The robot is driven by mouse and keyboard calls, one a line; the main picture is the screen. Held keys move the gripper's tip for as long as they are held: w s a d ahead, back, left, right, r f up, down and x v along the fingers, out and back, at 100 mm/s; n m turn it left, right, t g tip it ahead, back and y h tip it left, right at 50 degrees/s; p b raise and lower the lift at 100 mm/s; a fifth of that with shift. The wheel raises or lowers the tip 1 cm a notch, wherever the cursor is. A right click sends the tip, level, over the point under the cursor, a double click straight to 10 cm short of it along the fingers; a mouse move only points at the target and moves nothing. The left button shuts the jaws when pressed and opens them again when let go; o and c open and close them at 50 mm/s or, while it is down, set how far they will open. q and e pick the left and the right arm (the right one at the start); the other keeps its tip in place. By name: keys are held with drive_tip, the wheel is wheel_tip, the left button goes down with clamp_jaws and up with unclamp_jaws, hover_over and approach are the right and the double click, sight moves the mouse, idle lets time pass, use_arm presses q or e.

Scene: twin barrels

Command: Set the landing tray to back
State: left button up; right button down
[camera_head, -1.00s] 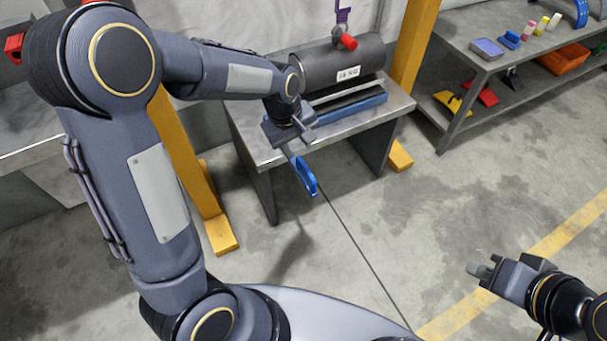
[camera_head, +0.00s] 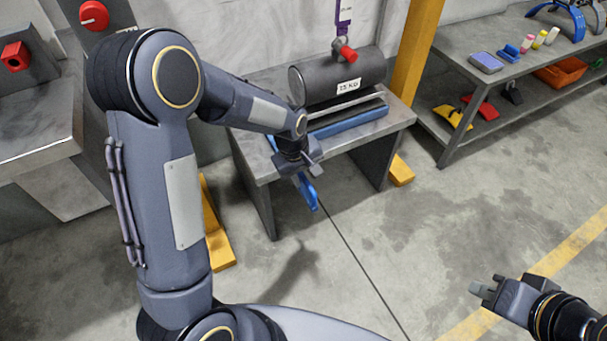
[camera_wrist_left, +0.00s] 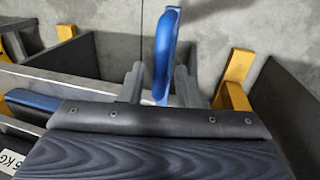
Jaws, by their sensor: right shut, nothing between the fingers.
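A tray with a blue front bar (camera_head: 348,122) lies on the metal table, under a dark barrel (camera_head: 335,80) marked 15 KG. A blue handle (camera_head: 308,194) sticks out past the table's front edge; its join to the tray is hidden by my gripper. My left gripper (camera_head: 305,172) is at this handle. In the left wrist view the blue handle (camera_wrist_left: 164,50) stands between the two fingers of my left gripper (camera_wrist_left: 158,88), with a small gap on the left side, so the jaws look open around it. My right gripper (camera_head: 482,287) is shut and empty, over the floor.
The metal table (camera_head: 262,158) stands between yellow posts (camera_head: 412,50). A purple strap (camera_head: 343,15) and red knob (camera_head: 346,54) are above the barrel. A shelf (camera_head: 460,60) with small tools stands at right. A bench with a red knob (camera_head: 15,56) is at left. The floor in front is clear.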

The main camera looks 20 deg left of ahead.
use_arm(q)
clamp_jaws()
